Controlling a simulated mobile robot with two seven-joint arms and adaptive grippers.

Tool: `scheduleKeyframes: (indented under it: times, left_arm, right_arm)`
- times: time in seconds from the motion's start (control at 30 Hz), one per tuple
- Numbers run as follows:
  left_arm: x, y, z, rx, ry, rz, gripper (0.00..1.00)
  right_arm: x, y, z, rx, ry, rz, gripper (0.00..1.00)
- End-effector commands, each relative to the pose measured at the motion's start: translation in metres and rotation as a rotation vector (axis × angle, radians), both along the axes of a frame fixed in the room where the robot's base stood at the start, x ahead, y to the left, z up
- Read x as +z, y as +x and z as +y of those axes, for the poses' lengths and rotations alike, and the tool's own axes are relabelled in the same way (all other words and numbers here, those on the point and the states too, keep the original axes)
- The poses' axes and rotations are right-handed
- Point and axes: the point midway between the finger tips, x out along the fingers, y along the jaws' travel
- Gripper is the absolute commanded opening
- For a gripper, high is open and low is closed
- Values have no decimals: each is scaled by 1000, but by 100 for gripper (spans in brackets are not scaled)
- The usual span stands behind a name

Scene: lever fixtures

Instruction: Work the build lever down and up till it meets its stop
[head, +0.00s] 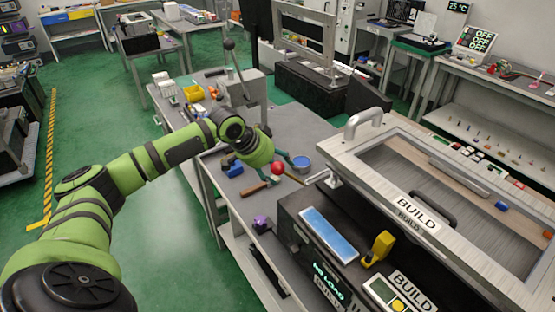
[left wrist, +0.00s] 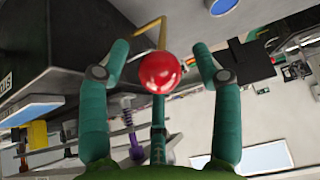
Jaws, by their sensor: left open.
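The build lever shows as a glossy red ball knob (head: 278,168) on a thin brass-coloured rod (head: 292,177) beside the dark machine with BUILD labels. My left gripper (head: 281,163) is at the knob with its teal fingers open. In the left wrist view the red knob (left wrist: 161,73) sits between the two outer fingers (left wrist: 161,60), with visible gaps on both sides. The third finger, lower in the middle, is partly behind the knob; I cannot tell whether it touches. The bent rod (left wrist: 150,35) runs up and left from the knob. My right gripper is not in view.
The machine's BUILD frame (head: 408,212) and handle (head: 363,122) stand to the right. A dark display (head: 327,280) reads NO LOAD. A blue round container (head: 301,163), a brown-handled tool (head: 255,189) and a purple item (head: 261,224) are near the gripper.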

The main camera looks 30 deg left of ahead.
Motion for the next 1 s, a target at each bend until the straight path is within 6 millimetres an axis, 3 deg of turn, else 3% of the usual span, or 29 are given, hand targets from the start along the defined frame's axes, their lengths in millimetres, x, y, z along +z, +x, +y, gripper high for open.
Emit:
scheduleKeyframes:
  times: [0.03, 0.4, 0.83, 1.0]
  left_arm:
    - [9, -3, 1, -1, 0, 3, 65]
    - [37, -22, 8, -1, 0, 2, 65]
    - [39, -24, 10, 0, 1, -1, 65]
    - [48, -7, 18, 2, 51, -98, 65]
  right_arm:
    - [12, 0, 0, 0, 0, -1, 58]
    - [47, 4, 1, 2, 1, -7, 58]
    - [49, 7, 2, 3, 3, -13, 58]
    - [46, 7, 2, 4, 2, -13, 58]
